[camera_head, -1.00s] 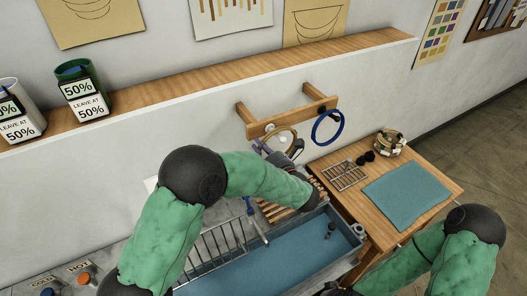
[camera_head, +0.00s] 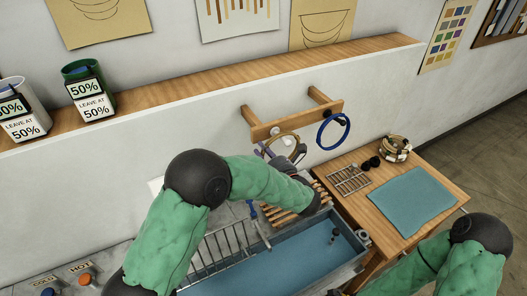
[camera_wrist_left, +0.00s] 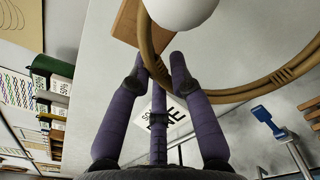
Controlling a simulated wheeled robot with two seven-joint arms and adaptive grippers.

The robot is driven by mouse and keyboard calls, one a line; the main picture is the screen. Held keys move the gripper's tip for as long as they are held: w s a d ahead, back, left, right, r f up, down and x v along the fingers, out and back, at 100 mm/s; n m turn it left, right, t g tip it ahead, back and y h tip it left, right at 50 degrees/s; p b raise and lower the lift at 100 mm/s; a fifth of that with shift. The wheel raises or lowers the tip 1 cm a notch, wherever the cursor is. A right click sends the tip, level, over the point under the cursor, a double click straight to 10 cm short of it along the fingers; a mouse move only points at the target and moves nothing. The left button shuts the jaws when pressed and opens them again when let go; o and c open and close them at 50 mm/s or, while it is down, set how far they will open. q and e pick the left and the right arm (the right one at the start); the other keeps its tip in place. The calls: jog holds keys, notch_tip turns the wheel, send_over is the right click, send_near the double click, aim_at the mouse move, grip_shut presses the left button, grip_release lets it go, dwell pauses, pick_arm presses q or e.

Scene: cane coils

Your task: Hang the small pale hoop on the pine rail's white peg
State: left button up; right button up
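The small pale hoop, tan and cane-wrapped, hangs in the air at the pine rail (camera_head: 312,116) on the wall. It shows large in the left wrist view (camera_wrist_left: 237,95). The white peg's round knob (camera_wrist_left: 183,8) covers part of the hoop's rim there, so the rim passes behind the knob. The knob also shows inside the ring in the head view (camera_head: 288,140). My left gripper (camera_wrist_left: 160,68) has its purple fingertips close on both sides of the hoop's left rim. My right gripper is barely visible at the bottom edge of the head view (camera_head: 338,292).
A blue hoop (camera_head: 318,133) hangs on the rail's dark peg, right of the pale hoop. Below are a slatted wooden rack (camera_head: 287,214), a blue water trough (camera_head: 270,268) and a wooden table with a teal mat (camera_head: 410,200) and a cane coil (camera_head: 396,146).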

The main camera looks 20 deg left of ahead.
pick_arm(q)
jog(key=shift+o, duration=0.5)
jog(key=v, duration=1.2)
